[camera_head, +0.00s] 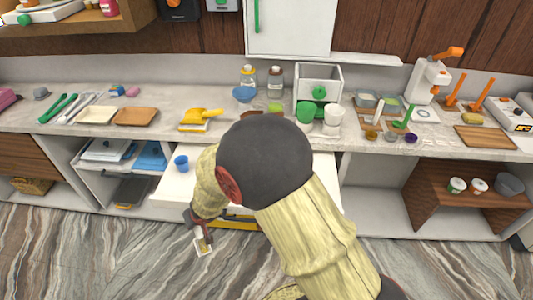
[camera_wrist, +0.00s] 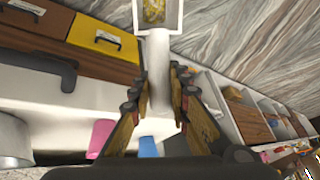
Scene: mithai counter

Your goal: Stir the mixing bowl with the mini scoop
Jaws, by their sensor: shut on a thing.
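My gripper (camera_head: 202,228) hangs low in front of the counter, over the floor. Its fingers (camera_wrist: 160,100) are shut on the white handle (camera_wrist: 158,65) of a small tool with a squarish white head, which I take for the mini scoop (camera_head: 204,248). A yellow patch shows inside the head in the wrist view (camera_wrist: 135,20). I cannot tell for sure which vessel is the mixing bowl. A pale round vessel (camera_wrist: 12,140) is cut off at the left of the wrist view. A blue bowl (camera_head: 243,95) stands at the counter's back, and a grey bowl (camera_head: 510,184) on the lower right shelf.
A blue cup (camera_head: 181,164) stands on the white surface (camera_head: 170,188) left of my arm. My arm hides the middle of that surface. The counter holds a yellow item (camera_head: 198,120), wooden trays (camera_head: 135,117) and a white boxy unit (camera_head: 318,84). The marbled floor is clear.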

